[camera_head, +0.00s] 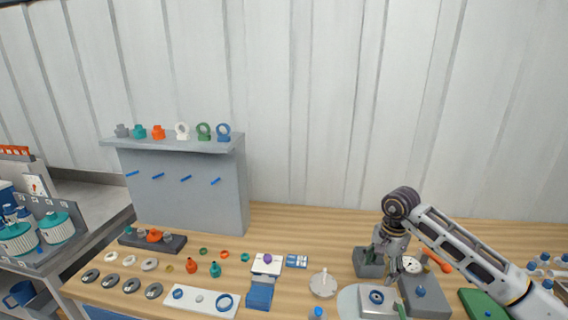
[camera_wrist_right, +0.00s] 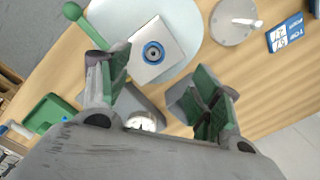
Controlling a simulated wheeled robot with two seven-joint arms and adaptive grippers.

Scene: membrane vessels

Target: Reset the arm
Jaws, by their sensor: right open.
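My right gripper (camera_head: 388,262) hangs from its arm at the right of the bench in the head view. In the right wrist view the gripper (camera_wrist_right: 160,95) points down with its two green-padded fingers wide apart and nothing between them. Below it is a pale plate with a blue ring (camera_wrist_right: 153,52), lying on a round pale disc (camera_wrist_right: 190,20). The plate also shows in the head view (camera_head: 372,302). My left gripper is not in view.
A grey shelf stand (camera_head: 185,185) with fittings on top stands at the back left. A white tray (camera_head: 200,302), a blue block (camera_head: 260,295) and a round pale dish (camera_head: 323,284) lie left of the gripper. A green tray (camera_head: 482,304) is at the right.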

